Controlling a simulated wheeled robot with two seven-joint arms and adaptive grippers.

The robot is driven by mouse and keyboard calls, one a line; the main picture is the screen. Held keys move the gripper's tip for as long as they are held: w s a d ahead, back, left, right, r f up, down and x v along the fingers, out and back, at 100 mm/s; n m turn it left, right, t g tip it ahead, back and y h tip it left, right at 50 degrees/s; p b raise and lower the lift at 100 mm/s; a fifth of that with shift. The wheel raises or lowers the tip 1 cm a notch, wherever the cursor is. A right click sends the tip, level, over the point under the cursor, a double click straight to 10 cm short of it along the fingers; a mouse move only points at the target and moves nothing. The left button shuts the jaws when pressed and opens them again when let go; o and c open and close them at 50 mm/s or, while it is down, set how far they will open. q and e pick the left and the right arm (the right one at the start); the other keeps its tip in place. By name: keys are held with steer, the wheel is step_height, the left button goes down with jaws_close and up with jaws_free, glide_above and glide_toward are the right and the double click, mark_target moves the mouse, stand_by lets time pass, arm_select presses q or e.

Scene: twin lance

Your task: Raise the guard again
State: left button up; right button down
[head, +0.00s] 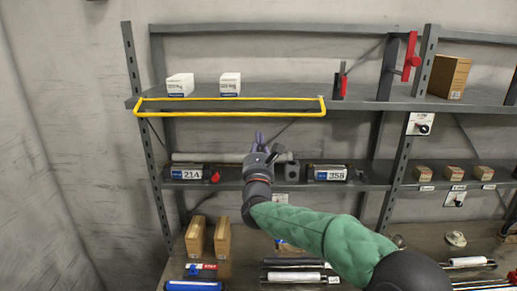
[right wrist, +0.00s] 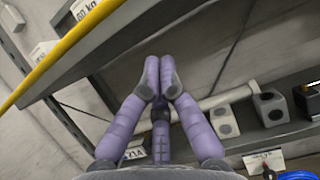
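The guard is a yellow bar frame (head: 230,114) along the front of the upper shelf. Its long front bar hangs slightly below the shelf edge, and short side bars run back to the shelf. The bar also crosses the upper left of the right wrist view (right wrist: 62,48). My right gripper (head: 260,136), with purple fingers, is just below the bar's right half, pointing up. In the right wrist view its fingertips (right wrist: 161,78) come together with nothing between them, apart from the bar. My left gripper is not in view.
Two white boxes (head: 180,84) (head: 230,83) stand on the upper shelf (head: 285,95) behind the guard. A red-handled lever (head: 411,57) is at the right post. The middle shelf holds a long grey tube (head: 205,157) and labelled holders (head: 327,173). Wall space shows between the shelves.

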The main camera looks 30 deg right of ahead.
steer(key=r, duration=0.1)
steer(key=r+p, duration=0.1)
steer(key=r, duration=0.2)
steer(key=shift+s+a, duration=0.2)
steer(key=shift+s, duration=0.1)
steer(key=shift+s+r+p, duration=0.1)
steer(key=shift+r+p, duration=0.05)
steer(key=shift+p, duration=0.25)
steer(key=shift+s+a+r+g+p, duration=0.15)
steer(key=shift+g+p, duration=0.15)
steer(key=shift+g, duration=0.1)
steer(key=shift+r, duration=0.1)
steer(key=shift+s+r+y+p, duration=0.1)
steer(key=shift+r+y+p, duration=0.1)
steer(key=shift+y+p, duration=0.15)
